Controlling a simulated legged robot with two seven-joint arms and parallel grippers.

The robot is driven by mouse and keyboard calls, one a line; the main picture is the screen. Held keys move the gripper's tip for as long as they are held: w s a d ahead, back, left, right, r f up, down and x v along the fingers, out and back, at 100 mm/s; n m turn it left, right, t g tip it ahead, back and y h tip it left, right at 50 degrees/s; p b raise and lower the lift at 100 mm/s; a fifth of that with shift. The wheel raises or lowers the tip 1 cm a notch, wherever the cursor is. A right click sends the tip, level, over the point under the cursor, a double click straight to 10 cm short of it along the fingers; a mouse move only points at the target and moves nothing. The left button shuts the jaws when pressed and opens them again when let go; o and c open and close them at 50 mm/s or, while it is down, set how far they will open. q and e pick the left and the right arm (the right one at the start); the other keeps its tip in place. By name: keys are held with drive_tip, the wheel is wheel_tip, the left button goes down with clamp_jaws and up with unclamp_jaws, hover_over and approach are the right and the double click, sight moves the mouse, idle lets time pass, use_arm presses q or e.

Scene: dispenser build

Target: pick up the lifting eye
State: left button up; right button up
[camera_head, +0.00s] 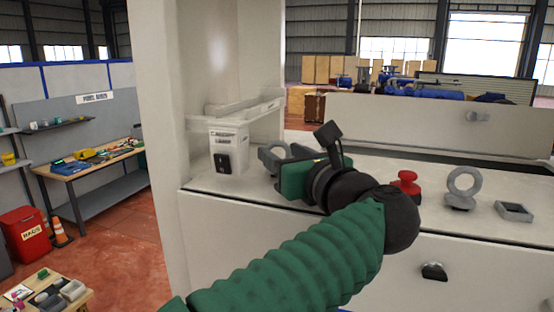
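A grey lifting eye (461,188), a ring on a small base, stands upright on the pale cabinet top at the right. A second grey ring-shaped piece (270,158) shows just beyond my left gripper and is partly hidden by it. My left gripper (287,165), with a green body and black wrist, hangs over the cabinet top left of the red knob. Its fingers point away from me and are mostly hidden, so I cannot tell their opening or whether they touch the ring piece. My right gripper is out of view.
A red mushroom-shaped knob (406,184) stands between my wrist and the right-hand lifting eye. A grey square frame (514,211) lies at the right. A white dispenser box (228,150) with a black switch stands at the left by a tall pale column (157,100).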

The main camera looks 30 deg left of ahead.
use_arm(q)
drive_tip(key=shift+w+f, duration=0.1)
drive_tip(key=shift+w, duration=0.05)
drive_tip(key=shift+c, duration=1.3)
drive_tip(key=shift+d, duration=0.6)
clamp_jaws()
drive_tip(key=shift+a, duration=0.15)
